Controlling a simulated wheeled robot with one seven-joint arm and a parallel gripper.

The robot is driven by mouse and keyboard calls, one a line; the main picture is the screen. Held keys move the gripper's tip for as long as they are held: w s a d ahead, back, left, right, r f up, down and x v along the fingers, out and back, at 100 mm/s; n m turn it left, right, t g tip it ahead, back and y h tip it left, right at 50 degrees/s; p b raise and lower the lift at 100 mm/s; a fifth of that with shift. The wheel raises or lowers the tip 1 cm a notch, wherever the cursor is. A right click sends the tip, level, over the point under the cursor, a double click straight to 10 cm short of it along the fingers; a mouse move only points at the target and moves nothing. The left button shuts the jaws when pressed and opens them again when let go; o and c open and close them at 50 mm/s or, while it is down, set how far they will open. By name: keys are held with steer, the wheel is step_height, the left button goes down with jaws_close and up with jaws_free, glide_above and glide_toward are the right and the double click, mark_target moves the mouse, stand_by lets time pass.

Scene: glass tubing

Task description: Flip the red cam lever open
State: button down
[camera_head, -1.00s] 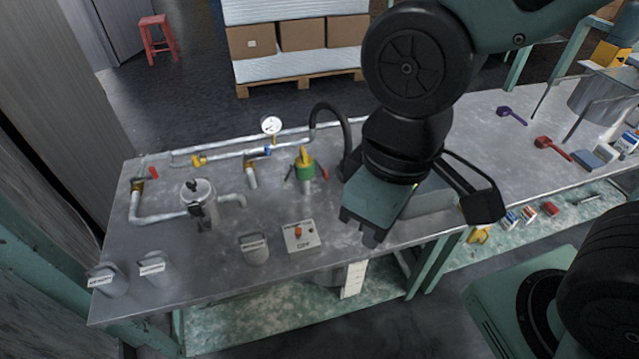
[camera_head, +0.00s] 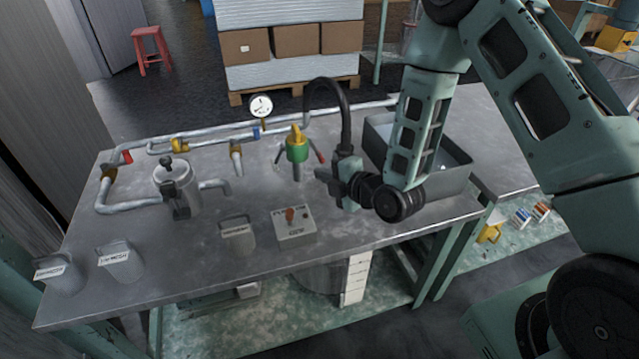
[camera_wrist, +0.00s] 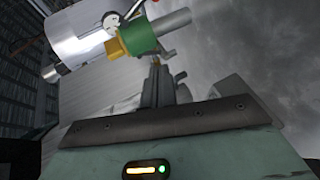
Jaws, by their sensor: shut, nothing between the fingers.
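The red cam lever (camera_head: 320,155) sticks out at the right side of a green coupling (camera_head: 297,150) with a yellow top. A dark lever (camera_head: 279,153) is on the coupling's left side. My gripper (camera_head: 322,175) is just right of and below the coupling, pointing left, its fingers shut and empty. It appears close to the red lever; whether they touch cannot be told. In the wrist view the green coupling (camera_wrist: 140,34) lies past my shut fingertips (camera_wrist: 156,62). The red lever is hard to make out there.
A black hose (camera_head: 343,100) arches behind my gripper. A grey bin (camera_head: 455,180) stands right of it, partly behind my arm. A control box (camera_head: 295,225) with a red switch is at the front. A metal canister (camera_head: 177,185), pipes and a gauge (camera_head: 261,106) are to the left.

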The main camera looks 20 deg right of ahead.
mark_target(316, 150)
steer(key=d+f+t+b, duration=0.1)
steer(key=d+f, duration=0.1)
steer(key=d+f+n+t, duration=0.1)
steer(key=d+f+t, duration=0.1)
steer(key=shift+s+d+f+n+h+b, duration=0.15)
steer(key=shift+d+f+n+h+b, duration=0.15)
steer(key=shift+b, duration=0.1)
steer(key=shift+s+d, duration=0.1)
steer(key=shift+d, duration=0.1)
steer(key=x, duration=1)
steer(key=shift+r, duration=0.1)
